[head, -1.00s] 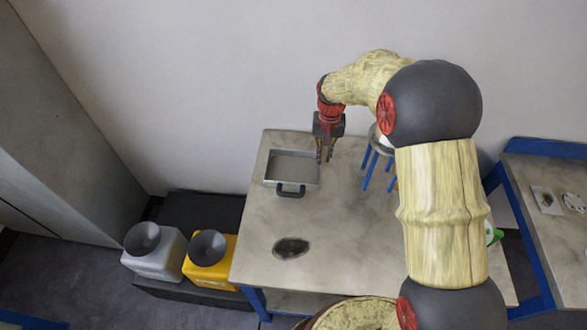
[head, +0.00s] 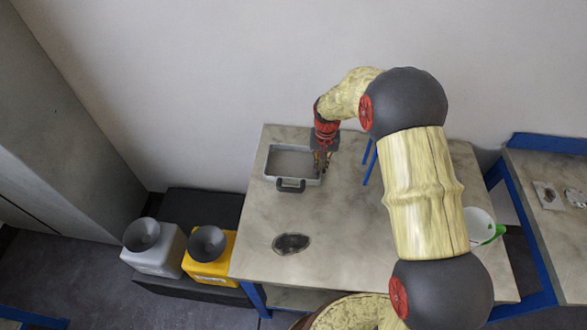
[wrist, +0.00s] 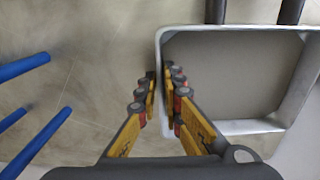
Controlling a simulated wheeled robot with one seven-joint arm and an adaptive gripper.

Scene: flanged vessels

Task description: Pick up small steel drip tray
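The small steel drip tray (head: 268,163) is a shallow grey rectangular pan with a dark handle (head: 290,186) on its near side. It lies flat on the table near the back left. My gripper (head: 322,168) is at its right wall, pointing down. One finger is outside the wall and the other is over the inside. The fingers are close together, but whether both press on the wall is unclear.
The worktable (head: 350,225) has a dark patch (head: 291,244) at the front left. Blue legs (head: 369,163) stand right of my gripper. A white bowl (head: 478,225) is at the right. Yellow (head: 210,262) and grey (head: 155,258) containers stand lower left. The table's middle is clear.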

